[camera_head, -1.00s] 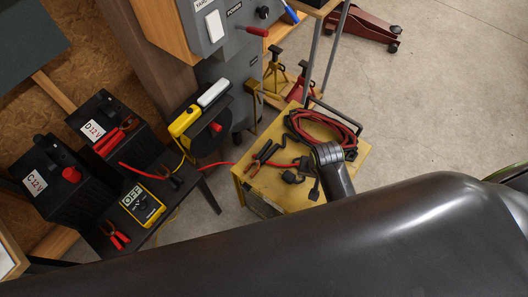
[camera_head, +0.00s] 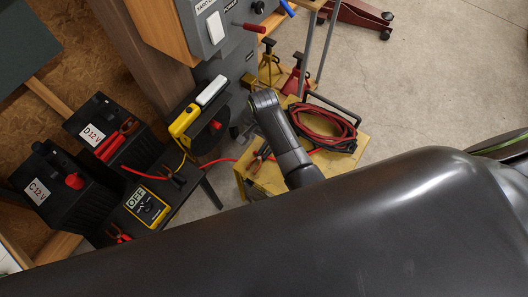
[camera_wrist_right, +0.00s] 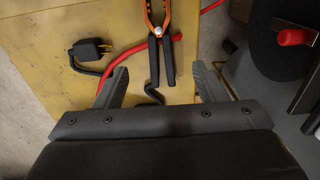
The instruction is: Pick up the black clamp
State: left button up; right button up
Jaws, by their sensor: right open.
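In the right wrist view the black clamp (camera_wrist_right: 161,60), with black handles and copper-coloured jaws, lies on a worn yellow top (camera_wrist_right: 50,25). Its handles point toward my right gripper (camera_wrist_right: 160,82), which is open and empty. The handles lie in the picture between its two fingers; I cannot tell the height gap. In the head view the clamp (camera_head: 257,161) shows only in part on the yellow top (camera_head: 266,183), beside my right arm. My left gripper is not in view.
A red cable (camera_wrist_right: 130,50) and a black connector (camera_wrist_right: 90,48) lie close to the clamp. Coiled cables (camera_head: 325,130) lie on the yellow top. A black stand with a yellow meter (camera_head: 146,205) is at left.

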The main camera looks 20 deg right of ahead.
aim_at(264, 154)
jog(key=shift+w+d+f+b, duration=0.1)
jog(key=shift+f+b, duration=0.2)
jog(key=shift+f, duration=1.85)
jog(key=shift+w+d+f+b, duration=0.1)
jog(key=shift+f+b, duration=0.2)
jog(key=shift+f, duration=1.85)
jog(key=c, duration=1.2)
jog(key=shift+r, duration=0.1)
notch_tip(264, 154, up, 10)
jog(key=shift+f+p, duration=0.1)
jog(key=shift+p, duration=0.85)
jog(key=shift+a, duration=0.1)
